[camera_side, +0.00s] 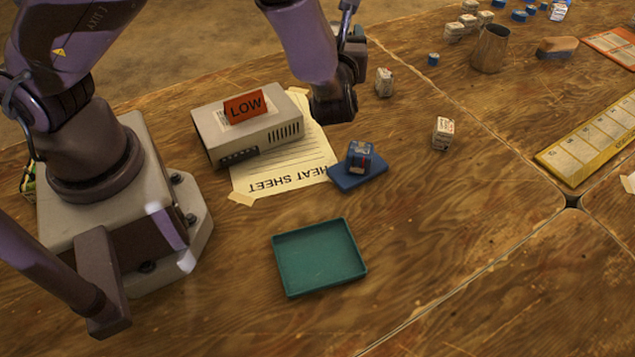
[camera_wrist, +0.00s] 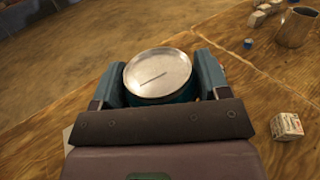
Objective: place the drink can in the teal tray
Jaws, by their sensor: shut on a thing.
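The teal tray (camera_side: 318,260) lies flat and empty on the wooden table in the side view, near the middle front. In the wrist view, a can with a round silver lid (camera_wrist: 160,70) and a dark teal side sits between the two fingers of my gripper (camera_wrist: 158,76). My gripper is shut on it. The lid faces the wrist camera; the can's lower part is hidden. The can cannot be made out clearly there.
A grey charger box (camera_side: 247,130) with a red LOW sign sits on a paper sheet (camera_side: 290,172). A blue pad (camera_side: 368,180) holds a small battery block (camera_side: 360,155) behind the tray. White blocks (camera_side: 443,133) and a metal cup (camera_side: 490,48) stand right. Table right of the tray is clear.

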